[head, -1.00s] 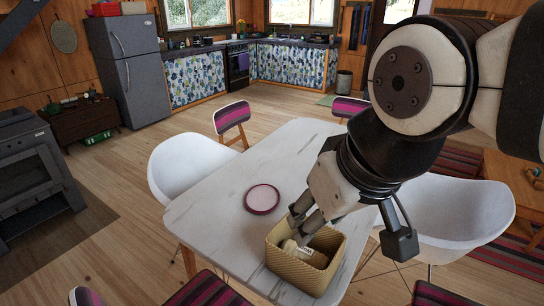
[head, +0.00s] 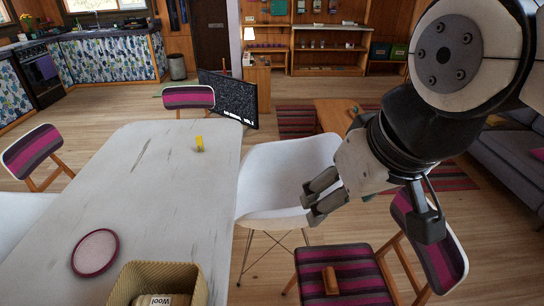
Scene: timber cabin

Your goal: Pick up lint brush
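A small brown block-like object (head: 330,280) lies on the striped seat of a chair (head: 352,262) at the lower middle of the head view. It may be the lint brush, but its shape is too small to be sure. My gripper (head: 308,207) is in front of the white shell chair (head: 280,178), above and apart from the brown object in the picture. Its two fingers are spread with nothing visible between them.
The white table (head: 165,190) fills the left. On it are a wicker basket (head: 122,292) holding an item labelled "Wool", a pink-rimmed round dish (head: 95,252) and a small yellow object (head: 199,144). A low wooden table (head: 335,115) and sofa (head: 500,160) stand behind.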

